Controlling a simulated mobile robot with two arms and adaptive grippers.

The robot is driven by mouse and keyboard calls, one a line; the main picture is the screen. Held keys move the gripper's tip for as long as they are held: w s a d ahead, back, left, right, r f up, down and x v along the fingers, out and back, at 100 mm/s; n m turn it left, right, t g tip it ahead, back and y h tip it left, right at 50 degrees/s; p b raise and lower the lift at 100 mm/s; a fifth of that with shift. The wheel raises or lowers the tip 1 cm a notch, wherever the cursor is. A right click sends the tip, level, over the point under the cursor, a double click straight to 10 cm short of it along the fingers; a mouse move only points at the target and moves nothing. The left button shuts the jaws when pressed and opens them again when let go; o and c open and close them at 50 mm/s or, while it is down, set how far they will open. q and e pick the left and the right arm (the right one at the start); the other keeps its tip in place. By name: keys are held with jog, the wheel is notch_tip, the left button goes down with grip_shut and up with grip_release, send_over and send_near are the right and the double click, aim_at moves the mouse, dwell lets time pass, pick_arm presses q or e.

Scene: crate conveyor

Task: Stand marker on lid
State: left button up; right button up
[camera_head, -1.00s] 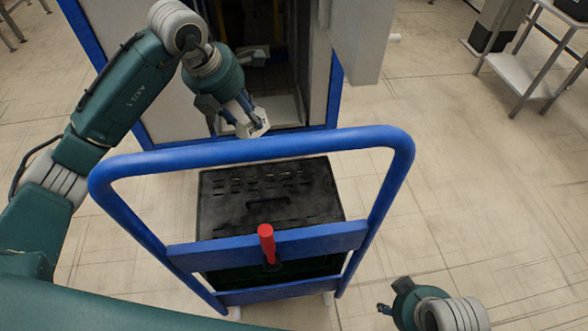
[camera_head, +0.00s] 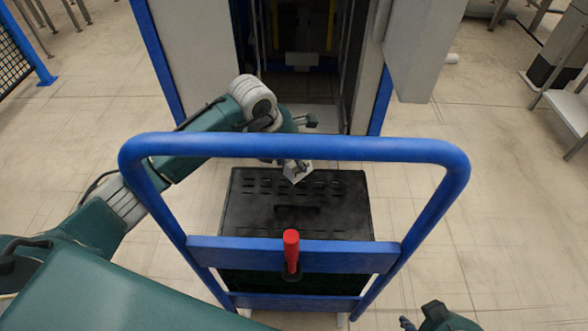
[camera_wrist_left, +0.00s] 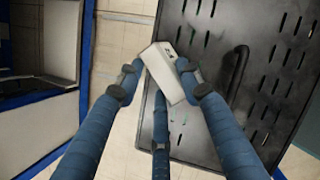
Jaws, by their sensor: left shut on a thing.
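The marker is a small white block-like piece (camera_head: 299,173), held tilted in my left gripper (camera_head: 291,163). In the left wrist view the fingers close around the marker (camera_wrist_left: 165,68). The lid (camera_head: 250,214) is the black slotted top of a crate, with a raised black handle in its middle. In the head view the marker appears over the lid's far edge; in the wrist view it overlaps the lid's edge (camera_wrist_left: 180,130). Contact with the lid cannot be seen. My right gripper (camera_head: 408,323) is partly in view at the bottom edge, its jaws unclear.
A blue trolley frame (camera_head: 456,190) arches around the crate, its top bar crossing in front of my left wrist. A red-handled thing (camera_head: 291,247) stands at its cross panel. A cabinet opening with blue posts (camera_head: 380,102) is behind.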

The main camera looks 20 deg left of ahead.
aim_at(294, 168)
pick_arm(q)
notch_tip(294, 168, down, 4)
jog(key=shift+r+b, duration=0.1)
jog(key=shift+b, duration=0.3)
pick_arm(e)
jog(key=w, duration=0.1)
jog(key=w+a+r+t, duration=0.1)
jog(key=w, duration=0.1)
jog(key=w+r+t, duration=0.1)
jog(key=w, duration=0.1)
jog(key=shift+a+y, duration=0.3)
pick_arm(q)
jog(key=o, duration=1.2)
jog(key=shift+c, duration=0.2)
pick_arm(e)
jog(key=shift+w+r+t, duration=0.1)
jog(key=shift+w+t, duration=0.1)
jog(key=shift+t, duration=0.1)
jog(key=shift+s, duration=0.1)
